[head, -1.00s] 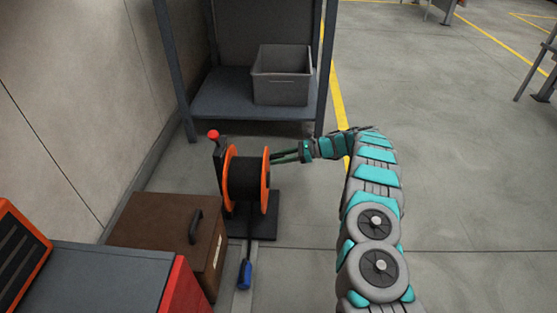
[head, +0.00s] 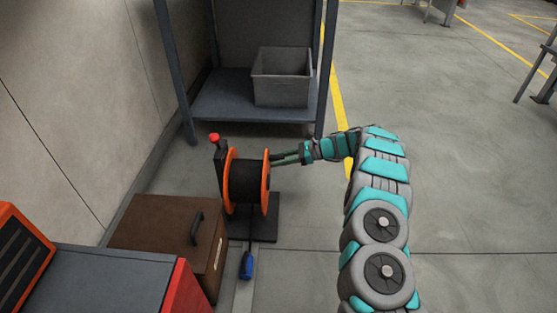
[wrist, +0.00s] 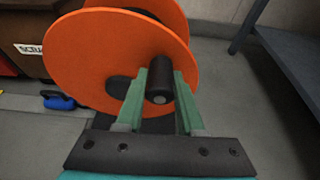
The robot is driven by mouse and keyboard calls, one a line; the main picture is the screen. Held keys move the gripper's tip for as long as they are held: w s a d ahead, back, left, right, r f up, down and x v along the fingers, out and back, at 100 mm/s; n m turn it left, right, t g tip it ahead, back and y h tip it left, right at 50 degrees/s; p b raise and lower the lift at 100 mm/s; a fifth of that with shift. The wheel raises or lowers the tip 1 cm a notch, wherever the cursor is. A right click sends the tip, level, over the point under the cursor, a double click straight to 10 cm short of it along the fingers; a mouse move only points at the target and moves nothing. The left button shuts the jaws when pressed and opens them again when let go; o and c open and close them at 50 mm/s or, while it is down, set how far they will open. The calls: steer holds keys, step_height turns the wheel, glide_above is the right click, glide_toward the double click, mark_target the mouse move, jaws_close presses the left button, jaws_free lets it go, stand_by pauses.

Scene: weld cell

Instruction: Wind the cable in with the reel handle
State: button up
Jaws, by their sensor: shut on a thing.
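The cable reel (head: 247,180) stands on a dark base on the floor, with orange flanges and black cable wound between them. A blue plug (head: 247,266) hangs at the cable's end, low in front of the reel; it also shows in the wrist view (wrist: 60,102). My gripper (head: 272,158) reaches the reel from the right. In the wrist view my gripper (wrist: 160,88) is shut on the black reel handle (wrist: 160,80), one green finger on each side, in front of the orange flange (wrist: 120,60). In the head view the handle is hidden by the flange and fingers.
A brown case (head: 165,235) with a black handle lies left of the reel. A red and grey cabinet (head: 110,280) is at the lower left. A shelf (head: 220,105) with a grey bin (head: 282,90) stands behind. Open floor (head: 460,160) lies to the right.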

steer(key=shift+r, duration=0.2)
steer(key=s+r, duration=0.2)
steer(key=shift+s+a+r+p, duration=0.1)
steer(key=shift+s+r+p, duration=0.05)
steer(key=shift+s+p, duration=0.25)
steer(key=shift+s+r, duration=0.15)
steer(key=shift+s, duration=1.4)
steer(key=shift+o, duration=0.4)
steer(key=o, duration=1)
steer(key=shift+o, duration=0.2)
